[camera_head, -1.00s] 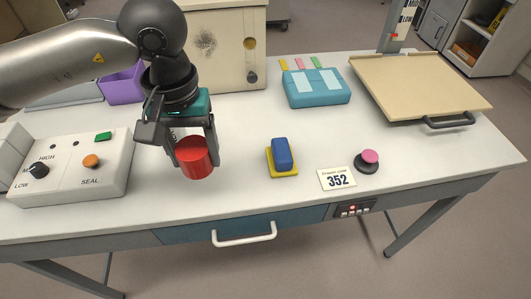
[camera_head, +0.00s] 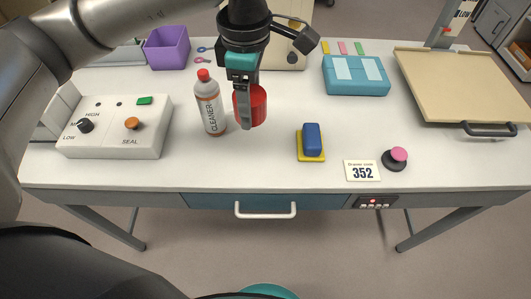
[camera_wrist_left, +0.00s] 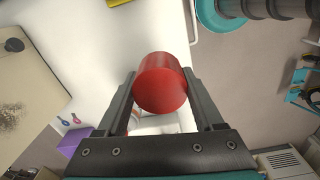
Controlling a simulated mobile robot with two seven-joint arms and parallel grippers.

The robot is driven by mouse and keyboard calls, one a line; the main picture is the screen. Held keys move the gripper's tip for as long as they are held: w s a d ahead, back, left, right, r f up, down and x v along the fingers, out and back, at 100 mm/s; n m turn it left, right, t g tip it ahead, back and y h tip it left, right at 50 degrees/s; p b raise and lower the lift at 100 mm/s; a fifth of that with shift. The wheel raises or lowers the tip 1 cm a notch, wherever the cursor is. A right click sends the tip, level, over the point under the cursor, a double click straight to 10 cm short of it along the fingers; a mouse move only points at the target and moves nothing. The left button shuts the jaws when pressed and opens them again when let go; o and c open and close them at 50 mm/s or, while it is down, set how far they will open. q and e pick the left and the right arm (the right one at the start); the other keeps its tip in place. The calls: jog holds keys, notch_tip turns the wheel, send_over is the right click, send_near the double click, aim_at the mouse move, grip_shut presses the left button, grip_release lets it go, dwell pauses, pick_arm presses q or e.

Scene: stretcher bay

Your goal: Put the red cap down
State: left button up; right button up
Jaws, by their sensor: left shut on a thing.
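The red cap (camera_head: 253,106) is a short red cylinder, held between the fingers of my left gripper (camera_head: 246,108). In the left wrist view the red cap (camera_wrist_left: 160,83) sits between both fingertips (camera_wrist_left: 162,85) of the shut gripper. In the head view it appears just right of the cleaner bottle (camera_head: 211,108), over the white table (camera_head: 240,165). I cannot tell exactly how high above the table it is. My right gripper is not in view.
A yellow block with a blue top (camera_head: 312,142) lies to the right. A control box (camera_head: 115,130) stands left, a purple bin (camera_head: 167,48) behind. The front middle of the table is clear.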

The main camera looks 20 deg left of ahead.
aim_at(263, 89)
pick_arm(q)
jog(key=n, duration=0.3)
jog(key=r+n, duration=0.1)
jog(key=n, duration=0.1)
jog(key=shift+w+d+r+p, duration=0.1)
jog(key=shift+w+d+p, duration=0.2)
jog(key=shift+w+p, duration=0.1)
jog(key=n, duration=0.3)
jog(key=r+n+p, duration=0.1)
jog(key=n, duration=0.1)
jog(key=shift+w+d, duration=0.2)
jog(key=shift+d, duration=0.05)
jog(key=n, duration=0.4)
jog(key=r+n+p, duration=0.1)
jog(key=n, duration=0.1)
jog(key=shift+w+d+n, duration=0.3)
jog(key=shift+w, duration=0.05)
jog(key=f+n, duration=0.1)
jog(key=f, duration=0.4)
jog(key=f+n, duration=0.2)
jog(key=f, duration=0.3)
jog(key=f+n, duration=0.1)
jog(key=f, duration=0.4)
jog(key=shift+w+d+f+n+b, duration=0.15)
jog(key=shift+d+f+n+b, duration=0.05)
jog(key=shift+n+b, duration=0.1)
jog(key=shift+f, duration=2)
